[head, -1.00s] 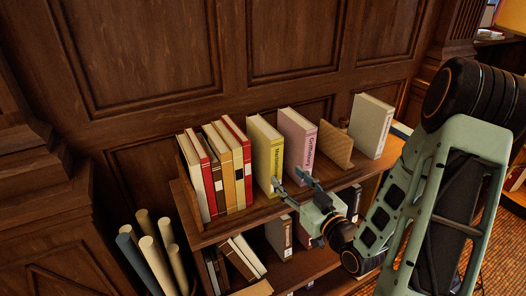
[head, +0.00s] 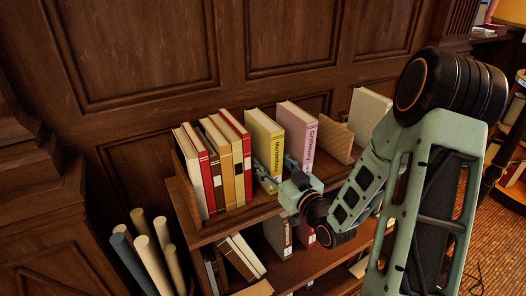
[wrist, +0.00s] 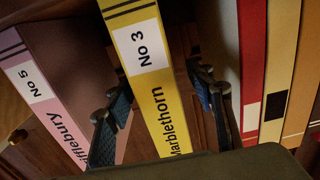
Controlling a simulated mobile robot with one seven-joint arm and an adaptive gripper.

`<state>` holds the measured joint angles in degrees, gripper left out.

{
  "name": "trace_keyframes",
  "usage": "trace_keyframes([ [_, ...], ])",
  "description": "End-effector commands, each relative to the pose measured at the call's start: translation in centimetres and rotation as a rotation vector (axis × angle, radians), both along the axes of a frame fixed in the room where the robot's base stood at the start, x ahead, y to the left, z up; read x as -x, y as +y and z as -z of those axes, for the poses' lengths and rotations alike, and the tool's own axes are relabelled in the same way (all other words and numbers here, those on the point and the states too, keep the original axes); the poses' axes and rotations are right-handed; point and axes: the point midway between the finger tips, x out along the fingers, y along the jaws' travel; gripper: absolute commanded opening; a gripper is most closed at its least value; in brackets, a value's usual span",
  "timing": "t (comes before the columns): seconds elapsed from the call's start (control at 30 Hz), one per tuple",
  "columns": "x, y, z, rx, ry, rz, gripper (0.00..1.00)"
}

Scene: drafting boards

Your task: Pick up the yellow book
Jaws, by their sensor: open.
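The yellow book (head: 265,135) stands upright on the top shelf of the bookcase, its spine facing out. In the wrist view its spine (wrist: 155,90) reads "No 3" and "Marblethorn". My gripper (head: 274,172) is at the lower part of this spine. In the wrist view my gripper (wrist: 160,88) is open, one finger on each side of the yellow book. The fingers look apart from its sides; I cannot tell how deep they reach along it. My gripper hides part of the book's lower end in the head view.
A pink book (head: 298,132) stands to the right, with a tan panel (head: 337,142) and a pale book (head: 369,112) beyond. Several red, cream and ochre books (head: 233,150) stand to the left. The panelled wall (head: 145,60) is behind. Rolled papers (head: 150,255) stand at lower left.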

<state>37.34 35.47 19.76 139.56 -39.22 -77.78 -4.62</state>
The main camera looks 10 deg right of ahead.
Motion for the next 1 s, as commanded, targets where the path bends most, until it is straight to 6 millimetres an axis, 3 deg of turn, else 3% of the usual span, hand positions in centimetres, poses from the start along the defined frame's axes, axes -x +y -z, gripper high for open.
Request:
trace_keyframes([
  [0.3,-4.0,1.2,0.1,0.000,0.000,-0.001,0.49],
  [0.57,-4.4,1.3,0.2,0.000,0.000,0.001,0.49],
  [1.0,-4.3,1.3,0.2,0.000,0.000,0.000,0.03],
])
